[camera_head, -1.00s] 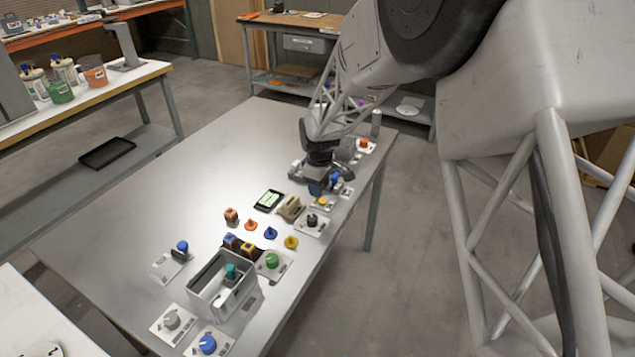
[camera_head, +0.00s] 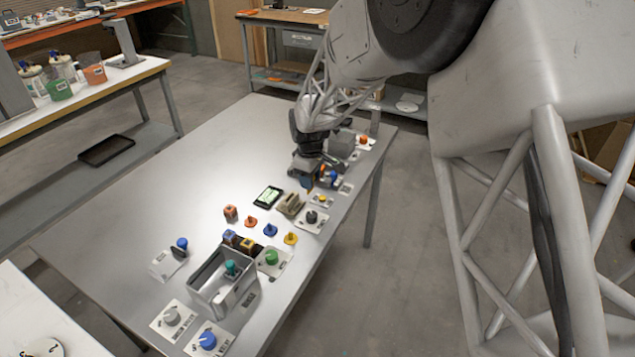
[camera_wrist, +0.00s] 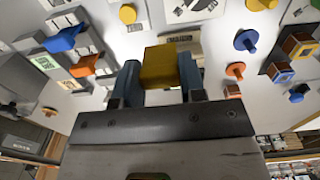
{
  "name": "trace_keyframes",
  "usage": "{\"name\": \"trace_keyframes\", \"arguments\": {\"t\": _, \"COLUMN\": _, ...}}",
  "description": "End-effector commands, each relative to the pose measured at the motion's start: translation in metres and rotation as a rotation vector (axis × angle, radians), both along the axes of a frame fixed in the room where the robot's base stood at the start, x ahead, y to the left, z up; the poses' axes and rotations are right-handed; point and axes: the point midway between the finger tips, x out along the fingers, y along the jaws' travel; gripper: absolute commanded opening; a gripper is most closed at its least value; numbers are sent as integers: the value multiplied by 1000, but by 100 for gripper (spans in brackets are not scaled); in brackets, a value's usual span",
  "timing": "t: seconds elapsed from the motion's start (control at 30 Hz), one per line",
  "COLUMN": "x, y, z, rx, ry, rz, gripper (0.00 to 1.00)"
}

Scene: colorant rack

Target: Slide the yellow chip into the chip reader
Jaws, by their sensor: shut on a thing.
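My gripper (camera_wrist: 160,72) is shut on the yellow chip (camera_wrist: 160,64), a yellow block between its two blue fingers in the wrist view. In the head view my gripper (camera_head: 309,187) is over the right side of the table, and the chip is too small there to make out well. A tan slotted block (camera_head: 290,205) stands just left of and nearer than the gripper; it may be the chip reader, but I cannot tell for sure. In the wrist view a tan block (camera_wrist: 186,41) shows partly behind the chip. I cannot see the chip touching it.
A black tablet (camera_head: 267,196) lies left of the tan block. Orange (camera_head: 249,222), blue (camera_head: 270,230) and yellow (camera_head: 290,238) pegs stand nearer, before a grey bin (camera_head: 205,279). Knob panels line the right edge. A grey box (camera_head: 341,143) stands beyond the gripper. The table's left side is clear.

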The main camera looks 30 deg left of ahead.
Motion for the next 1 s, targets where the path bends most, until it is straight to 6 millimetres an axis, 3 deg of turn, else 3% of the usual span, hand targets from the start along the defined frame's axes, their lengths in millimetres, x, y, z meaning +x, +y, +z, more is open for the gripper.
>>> {"name": "trace_keyframes", "arguments": {"t": 0.2, "x": -15, "y": 38, "z": 24, "rx": 1, "ry": -1, "rz": 2, "gripper": 15}}
{"name": "trace_keyframes", "arguments": {"t": 0.4, "x": -24, "y": 58, "z": 38, "rx": 0, "ry": 0, "rz": 1, "gripper": 15}}
{"name": "trace_keyframes", "arguments": {"t": 1.0, "x": -25, "y": 60, "z": 38, "rx": -1, "ry": 1, "rz": -1, "gripper": 15}}
